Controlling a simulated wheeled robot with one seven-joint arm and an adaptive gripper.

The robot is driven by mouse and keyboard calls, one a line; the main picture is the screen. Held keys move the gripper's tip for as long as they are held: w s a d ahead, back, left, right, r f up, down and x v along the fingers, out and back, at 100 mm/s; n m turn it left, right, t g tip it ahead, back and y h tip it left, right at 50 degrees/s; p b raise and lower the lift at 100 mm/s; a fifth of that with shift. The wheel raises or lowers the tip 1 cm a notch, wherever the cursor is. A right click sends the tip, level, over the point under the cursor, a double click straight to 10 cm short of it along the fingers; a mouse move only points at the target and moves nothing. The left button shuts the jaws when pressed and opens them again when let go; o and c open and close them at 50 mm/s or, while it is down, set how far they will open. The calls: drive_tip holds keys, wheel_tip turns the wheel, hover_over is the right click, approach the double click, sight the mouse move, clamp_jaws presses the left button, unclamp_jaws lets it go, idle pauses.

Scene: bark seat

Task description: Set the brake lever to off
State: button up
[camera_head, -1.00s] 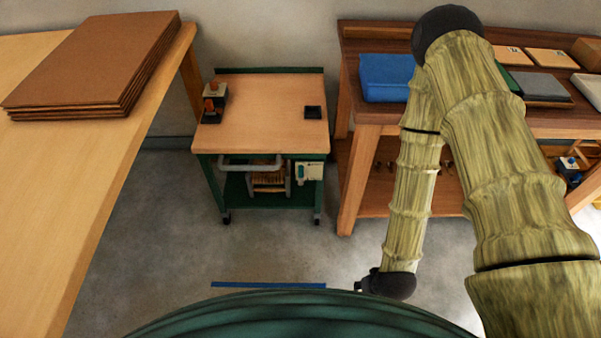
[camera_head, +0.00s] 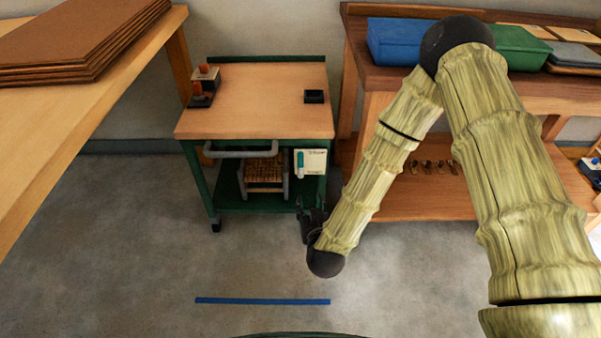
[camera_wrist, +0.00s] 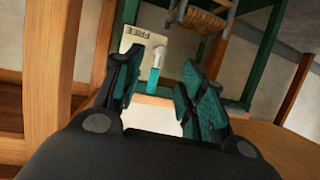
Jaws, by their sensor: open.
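The brake lever is a teal-handled lever (camera_head: 300,163) on a pale plate (camera_head: 315,160) at the front right of the green-framed cart (camera_head: 255,118). In the wrist view the plate (camera_wrist: 133,42) carries the word "FREE", and the lever (camera_wrist: 154,78) has a teal grip and a silver upper part. My gripper (camera_head: 308,212) is just below the plate in the head view, by the cart's right front leg. In the wrist view my gripper (camera_wrist: 155,88) is open, with the lever seen between its dark fingers and apart from them. Which setting the lever is at I cannot tell.
A grey push handle (camera_head: 240,149) spans the cart's front left. A woven stool (camera_head: 263,172) stands on its lower shelf. A wooden bench (camera_head: 440,205) stands close on the right. A blue strip (camera_head: 262,301) lies on open floor in front.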

sight(300, 161)
drive_tip(key=w+a+r+t+b, duration=0.1)
drive_tip(key=w+b, duration=0.2)
drive_tip(key=w, duration=0.2)
drive_tip(key=w+a+r+t+h+b, duration=0.1)
drive_tip(key=w+b, duration=0.2)
drive_tip(key=w, duration=0.3)
drive_tip(key=w+r+m+t+h+b, duration=0.1)
drive_tip(key=w+t+b, duration=0.1)
drive_tip(key=w, duration=0.3)
drive_tip(key=shift+w+a+b, duration=0.4)
drive_tip(key=shift+b, duration=0.5)
drive_tip(key=shift+c, duration=0.4)
clamp_jaws()
